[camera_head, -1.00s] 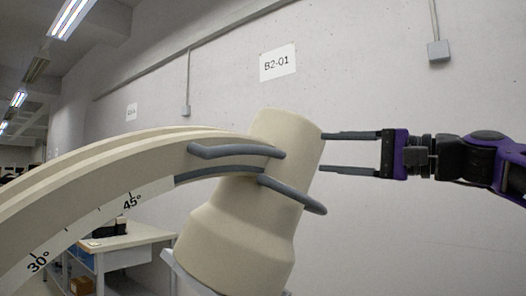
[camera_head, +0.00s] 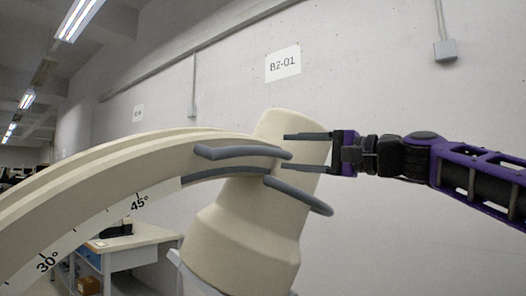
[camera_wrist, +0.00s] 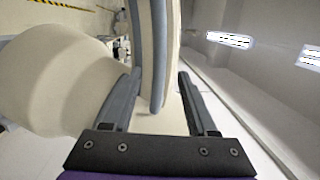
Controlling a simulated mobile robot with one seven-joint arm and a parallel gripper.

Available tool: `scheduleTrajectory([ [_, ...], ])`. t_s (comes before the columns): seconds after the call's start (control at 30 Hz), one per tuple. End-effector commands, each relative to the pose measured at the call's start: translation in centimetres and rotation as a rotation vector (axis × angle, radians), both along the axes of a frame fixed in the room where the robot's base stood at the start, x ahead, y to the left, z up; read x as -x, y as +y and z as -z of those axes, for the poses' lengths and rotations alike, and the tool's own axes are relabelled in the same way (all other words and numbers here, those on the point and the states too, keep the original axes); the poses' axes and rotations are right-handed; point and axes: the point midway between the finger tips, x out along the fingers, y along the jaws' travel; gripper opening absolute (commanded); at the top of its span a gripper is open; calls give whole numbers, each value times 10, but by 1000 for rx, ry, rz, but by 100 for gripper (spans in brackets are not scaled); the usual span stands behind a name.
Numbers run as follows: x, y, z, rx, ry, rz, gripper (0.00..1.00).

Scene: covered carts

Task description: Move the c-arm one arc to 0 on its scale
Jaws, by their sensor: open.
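The cream C-arm arc (camera_head: 110,165) sweeps from lower left up to a thick cream housing (camera_head: 240,235). Its white scale strip (camera_head: 95,228) shows 30° and 45° marks; no 0 mark or pointer is in sight. A grey handle bar (camera_head: 235,153) runs along the arc's end, and a second grey bar (camera_head: 300,196) slants across the housing. My gripper (camera_head: 285,152) is open, its fingers level with the arc's end. In the wrist view a grey bar (camera_wrist: 157,55) lies between the spread fingers (camera_wrist: 158,74), with no grip on it visible.
A white-topped table (camera_head: 130,245) stands behind the arc at lower left. A concrete wall with a B2-01 sign (camera_head: 283,63) runs behind. The space right of the housing holds only my arm.

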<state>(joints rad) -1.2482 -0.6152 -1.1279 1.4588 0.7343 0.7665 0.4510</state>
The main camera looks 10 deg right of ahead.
Motion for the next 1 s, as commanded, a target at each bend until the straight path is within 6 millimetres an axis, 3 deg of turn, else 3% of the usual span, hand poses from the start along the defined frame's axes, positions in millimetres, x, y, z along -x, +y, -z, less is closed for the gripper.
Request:
scheduleTrajectory([
  [1.0,-57,51,-7,1,-1,-1,58],
])
